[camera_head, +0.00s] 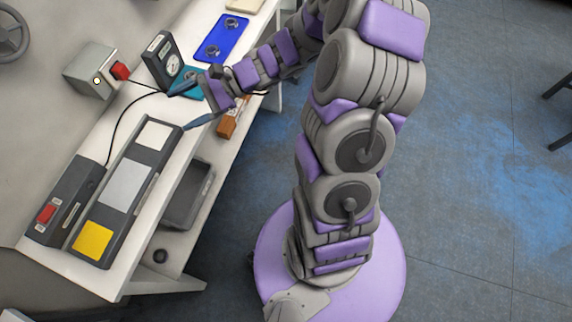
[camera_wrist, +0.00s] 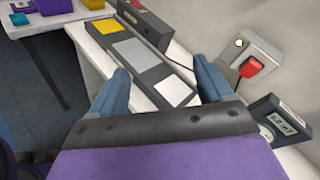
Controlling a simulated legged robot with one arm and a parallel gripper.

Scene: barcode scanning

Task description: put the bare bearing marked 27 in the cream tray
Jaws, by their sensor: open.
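My gripper (camera_head: 190,107) is open over the white bench, beside the teal pad (camera_head: 203,95). In the wrist view its two blue fingers (camera_wrist: 160,85) are spread with nothing between them. A ring-shaped part (camera_head: 192,76) shows on the teal pad, partly hidden by the gripper. The blue tray (camera_head: 213,39) further up the bench holds two ring-shaped metal parts, one near (camera_head: 212,53) and one far (camera_head: 232,22). No mark 27 is readable on any of them. A cream flat piece, perhaps the cream tray (camera_head: 243,4), is cut off by the top edge.
A grey box (camera_head: 90,72) with a red plug sits behind. A dark strip (camera_head: 127,182) with white, grey and yellow panels and a red-switch box (camera_head: 66,200) fill the near bench. An orange-brown block (camera_head: 233,117) lies below.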

